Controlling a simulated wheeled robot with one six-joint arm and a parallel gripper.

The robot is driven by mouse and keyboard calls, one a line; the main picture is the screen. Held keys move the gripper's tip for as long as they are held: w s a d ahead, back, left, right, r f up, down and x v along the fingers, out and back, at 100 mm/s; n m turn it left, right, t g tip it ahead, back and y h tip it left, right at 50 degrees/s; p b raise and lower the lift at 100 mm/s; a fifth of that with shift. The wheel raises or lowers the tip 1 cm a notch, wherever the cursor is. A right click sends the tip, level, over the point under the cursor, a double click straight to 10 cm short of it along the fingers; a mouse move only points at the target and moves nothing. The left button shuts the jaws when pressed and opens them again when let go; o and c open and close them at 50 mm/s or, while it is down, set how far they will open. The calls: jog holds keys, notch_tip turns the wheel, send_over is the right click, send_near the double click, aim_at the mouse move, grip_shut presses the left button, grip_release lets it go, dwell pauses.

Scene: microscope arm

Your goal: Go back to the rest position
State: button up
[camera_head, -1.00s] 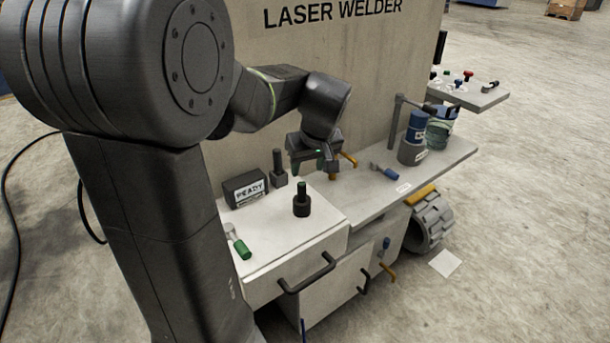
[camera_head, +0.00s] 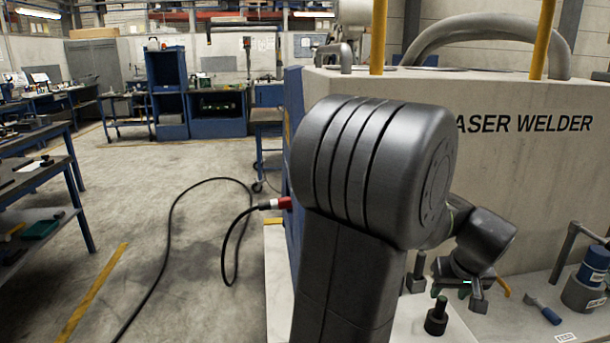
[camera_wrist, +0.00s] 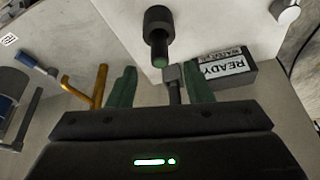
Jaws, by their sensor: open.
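My gripper (camera_head: 474,290) is open and empty, held above the light worktop beside the laser welder (camera_head: 545,165). In the wrist view its two green fingers stand apart, with the gap between them (camera_wrist: 160,88). A dark post (camera_wrist: 174,84) shows between the fingers from this angle. A black peg with a green top (camera_wrist: 158,25) stands on the worktop beyond the fingers. It also stands to the lower left of my gripper in the head view (camera_head: 437,318).
In the wrist view the READY box (camera_wrist: 222,69) is right of the fingers and an orange hooked handle (camera_wrist: 97,88) is left. A blue-handled tool (camera_head: 544,311) lies near a blue canister (camera_head: 593,266). A black cable (camera_head: 172,230) crosses the otherwise open floor at left.

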aim_at(443, 299)
jog(key=x, duration=0.7)
jog(key=shift+w+f, duration=0.1)
jog(key=shift+f, duration=0.1)
jog(key=shift+w, duration=0.1)
jog(key=shift+r, duration=0.2)
